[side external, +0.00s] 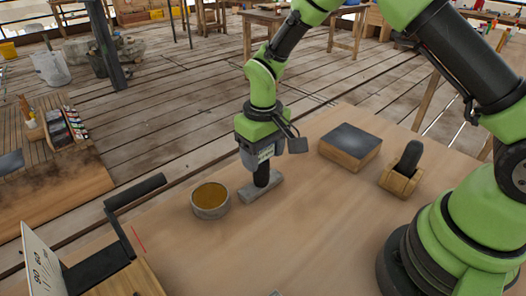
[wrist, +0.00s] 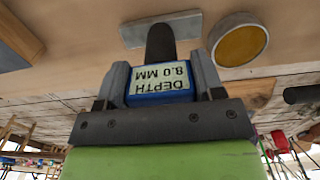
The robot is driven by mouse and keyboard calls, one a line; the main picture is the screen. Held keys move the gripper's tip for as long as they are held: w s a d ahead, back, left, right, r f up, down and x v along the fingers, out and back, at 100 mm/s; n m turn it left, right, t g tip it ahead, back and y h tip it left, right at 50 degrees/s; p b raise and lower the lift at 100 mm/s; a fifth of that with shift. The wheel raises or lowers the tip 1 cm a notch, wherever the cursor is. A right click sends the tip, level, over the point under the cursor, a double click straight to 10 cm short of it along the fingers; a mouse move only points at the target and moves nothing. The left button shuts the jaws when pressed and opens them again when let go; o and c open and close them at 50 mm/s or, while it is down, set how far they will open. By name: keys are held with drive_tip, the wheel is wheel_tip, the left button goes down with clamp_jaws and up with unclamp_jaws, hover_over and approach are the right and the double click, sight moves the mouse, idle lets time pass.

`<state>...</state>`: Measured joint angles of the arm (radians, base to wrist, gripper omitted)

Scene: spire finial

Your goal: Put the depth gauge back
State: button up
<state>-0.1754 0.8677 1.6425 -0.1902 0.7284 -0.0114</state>
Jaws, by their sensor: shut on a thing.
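The depth gauge (wrist: 160,84) is a blue block with a pale label reading "DEPTH 8.0 MM", upside down in the wrist view. My gripper (wrist: 160,72) is shut on it, one finger on each side. A dark round stem (wrist: 160,43) sticks out beyond the block; in the side view the stem (side external: 262,176) points down. It ends over a flat grey bar (side external: 258,188) on the table, also in the wrist view (wrist: 135,33). I cannot tell whether stem and bar touch. In the side view my gripper (side external: 262,158) hides most of the gauge.
A round dish with an amber surface (side external: 210,197) stands left of the bar. A wooden block with a dark top (side external: 350,146) and a wooden holder with a dark upright piece (side external: 401,170) stand to the right. A black-handled device (side external: 105,240) with a scale stands front left.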

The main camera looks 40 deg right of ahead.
drive_tip(key=shift+f, duration=0.1)
drive_tip(key=o, duration=1)
wheel_tip(320, 180, up, 11)
drive_tip(key=shift+r, duration=0.1)
drive_tip(key=s+d+r+m+t+y, duration=0.1)
drive_tip(key=s+d+r+m+t, duration=0.2)
drive_tip(key=s+r, duration=0.75)
drive_tip(key=s+t, duration=0.1)
drive_tip(key=s, duration=0.2)
drive_tip(key=s+r+t, duration=0.1)
drive_tip(key=s, duration=0.2)
drive_tip(key=s+m+t+y, duration=0.1)
drive_tip(key=s+t, duration=0.1)
drive_tip(key=s, duration=0.2)
drive_tip(key=shift+d+r, duration=0.15)
drive_tip(key=shift+d, duration=0.05)
